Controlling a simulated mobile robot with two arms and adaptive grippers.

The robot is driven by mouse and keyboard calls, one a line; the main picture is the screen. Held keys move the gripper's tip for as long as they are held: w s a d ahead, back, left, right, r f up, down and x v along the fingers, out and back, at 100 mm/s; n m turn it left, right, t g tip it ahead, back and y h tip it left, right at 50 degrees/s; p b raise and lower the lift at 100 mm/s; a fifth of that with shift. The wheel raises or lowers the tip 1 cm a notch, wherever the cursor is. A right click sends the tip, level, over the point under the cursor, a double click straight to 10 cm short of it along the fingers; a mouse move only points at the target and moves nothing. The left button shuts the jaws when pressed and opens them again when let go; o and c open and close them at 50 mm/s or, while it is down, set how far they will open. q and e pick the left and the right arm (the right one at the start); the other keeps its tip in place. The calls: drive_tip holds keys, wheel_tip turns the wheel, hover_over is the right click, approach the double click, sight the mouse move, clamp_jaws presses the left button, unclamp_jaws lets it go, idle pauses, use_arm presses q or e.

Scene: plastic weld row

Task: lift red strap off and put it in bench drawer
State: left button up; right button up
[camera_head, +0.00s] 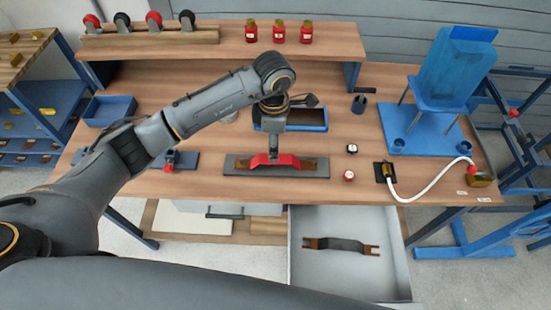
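The red strap (287,160) has a raised red middle and brown ends. It lies across a dark grey plate (236,170) on the wooden bench (345,105). My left gripper (273,157) points down onto the left-middle part of the red strap and appears to touch it. The fingers show nearly edge-on, so their gap and hold are unclear. The bench drawer (383,278) is pulled open below the bench front. A similar strap with a dark grey middle and brown forked ends (341,245) lies in it. My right gripper is out of view.
A blue tray (323,121) stands behind my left gripper. Two small round-topped items (349,175) and a white hose (427,194) are to the right. A raised shelf (337,42) holds red jars and wheels. Bare drawer floor surrounds the grey strap.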

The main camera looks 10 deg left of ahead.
sight(262, 158)
use_arm(q)
drive_tip(key=f, duration=0.1)
drive_tip(key=f+p, duration=0.1)
drive_tip(key=f, duration=0.1)
drive_tip(key=f+p, duration=0.1)
drive_tip(key=shift+s+d+f, duration=0.1)
drive_tip(key=shift+d+f, duration=0.15)
drive_tip(key=shift+f, duration=0.6)
clamp_jaws()
drive_tip(key=shift+r, duration=0.1)
